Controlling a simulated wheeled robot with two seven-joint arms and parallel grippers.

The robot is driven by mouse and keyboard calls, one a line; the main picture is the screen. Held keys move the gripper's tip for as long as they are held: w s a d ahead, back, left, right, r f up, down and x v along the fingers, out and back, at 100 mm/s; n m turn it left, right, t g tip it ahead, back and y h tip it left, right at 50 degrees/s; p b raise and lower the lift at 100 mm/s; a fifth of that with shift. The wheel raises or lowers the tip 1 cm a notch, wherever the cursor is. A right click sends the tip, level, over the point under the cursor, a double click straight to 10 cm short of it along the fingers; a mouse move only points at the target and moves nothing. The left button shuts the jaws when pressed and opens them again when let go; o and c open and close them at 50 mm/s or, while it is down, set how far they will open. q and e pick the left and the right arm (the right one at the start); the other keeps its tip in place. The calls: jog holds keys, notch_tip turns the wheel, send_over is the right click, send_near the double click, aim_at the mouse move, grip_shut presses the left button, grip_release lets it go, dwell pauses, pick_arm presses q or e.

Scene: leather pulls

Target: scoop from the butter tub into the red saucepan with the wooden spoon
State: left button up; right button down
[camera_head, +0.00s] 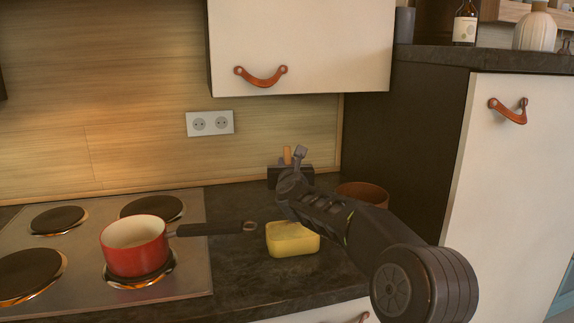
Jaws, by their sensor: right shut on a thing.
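The red saucepan (134,250) stands on the front right burner, its black handle (212,229) pointing right over the counter. The yellow butter tub (291,240) sits on the dark counter to the right of the handle's end. My right arm comes in from the lower right, and my right gripper (288,183) is behind and above the tub. It is shut on the wooden spoon (287,154), of which only a short light-wood piece shows above the fingers. The rest of the spoon is hidden. My left gripper is out of view.
A dark block-like object (309,174) stands by the back wall behind my right gripper. A brown round pot (362,192) is partly hidden behind my right arm. The hob (190,268) fills the left. A white wall cabinet (300,60) hangs above.

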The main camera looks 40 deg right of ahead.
jog(key=shift+s+a+f+b, duration=0.1)
jog(key=shift+s+a+b, duration=0.15)
jog(key=shift+s+b, duration=0.1)
jog(key=shift+s+a, duration=0.15)
jog(key=shift+s, duration=0.1)
jog(key=shift+w+d, duration=0.4)
jog(key=shift+w, duration=0.2)
